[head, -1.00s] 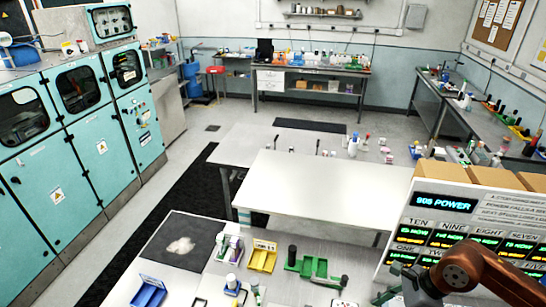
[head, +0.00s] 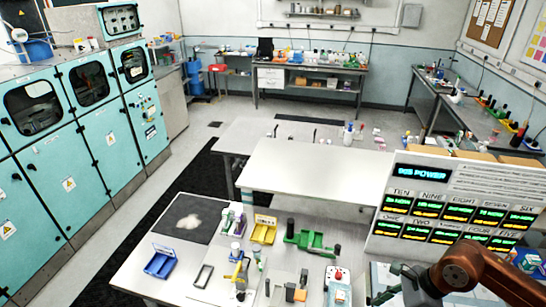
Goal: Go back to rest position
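My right arm (head: 470,270) comes in from the lower right, with an orange-brown link. Its gripper (head: 385,292) is at the bottom edge, right of the near table's small items and below the display panel. The gripper is partly cut off, so I cannot tell whether it is open or shut, and I see nothing clearly held in it. My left arm and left gripper are not in view.
The near table (head: 140,268) holds a blue tray (head: 160,263), a yellow tray (head: 264,230), a green holder (head: 309,241) and a red-topped box (head: 339,285). A display panel (head: 424,174) stands behind my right arm. A bare white table (head: 310,178) lies beyond.

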